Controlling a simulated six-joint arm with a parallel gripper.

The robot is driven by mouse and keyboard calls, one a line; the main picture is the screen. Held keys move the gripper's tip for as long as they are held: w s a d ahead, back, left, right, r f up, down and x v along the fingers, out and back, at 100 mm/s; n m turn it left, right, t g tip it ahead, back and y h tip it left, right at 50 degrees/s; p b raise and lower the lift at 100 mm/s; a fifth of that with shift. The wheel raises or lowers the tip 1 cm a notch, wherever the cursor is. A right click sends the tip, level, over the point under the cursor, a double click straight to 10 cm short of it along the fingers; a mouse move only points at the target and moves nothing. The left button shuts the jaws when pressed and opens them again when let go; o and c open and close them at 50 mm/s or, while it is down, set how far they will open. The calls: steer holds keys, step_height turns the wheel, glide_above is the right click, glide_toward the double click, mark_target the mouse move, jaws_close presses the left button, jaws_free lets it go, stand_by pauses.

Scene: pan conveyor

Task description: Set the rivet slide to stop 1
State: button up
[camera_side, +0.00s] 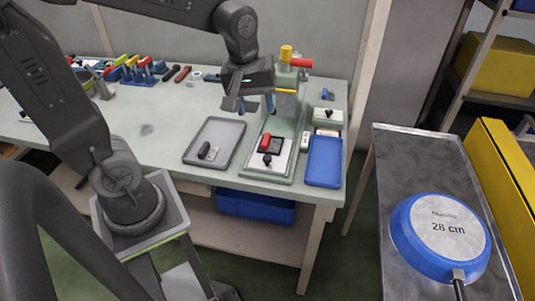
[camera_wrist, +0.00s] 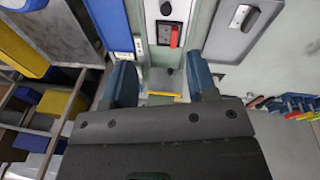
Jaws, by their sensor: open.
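A pale green press-like fixture (camera_side: 285,172) stands on the bench, with a yellow knob (camera_side: 286,53) and a red handle (camera_side: 301,62) on top. At its front is a white plate with a black knob (camera_side: 267,159) and a dark block with a red lever (camera_side: 265,141). The red lever also shows in the wrist view (camera_wrist: 174,36). I cannot tell surely which part is the rivet slide, and no stop numbers are readable. My gripper (camera_side: 250,104) is open and empty above the bench, beside the fixture's column. Its two fingers (camera_wrist: 161,80) show apart in the wrist view.
A grey tray (camera_side: 228,150) with a black-handled piece lies left of the fixture, and a blue tray (camera_side: 324,160) lies right. A small plate with a black knob (camera_side: 328,116) is behind. Tools line the back left. A blue pan (camera_side: 408,238) lies on the metal conveyor.

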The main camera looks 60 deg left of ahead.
mark_target(267, 157)
steer(key=w+a+f+n, duration=0.1)
steer(key=f+n, duration=0.1)
steer(key=f, duration=0.4)
steer(key=w+a+f+n+g, duration=0.1)
steer(key=w+f+n, duration=0.1)
steer(key=f, duration=0.5)
steer(key=w+a+f+n+g, duration=0.1)
steer(key=f+n, duration=0.2)
steer(key=f, duration=0.3)
steer(key=shift+w+f, duration=0.3)
steer(key=shift+w, duration=0.1)
steer(key=shift+c, duration=0.2)
jaws_close()
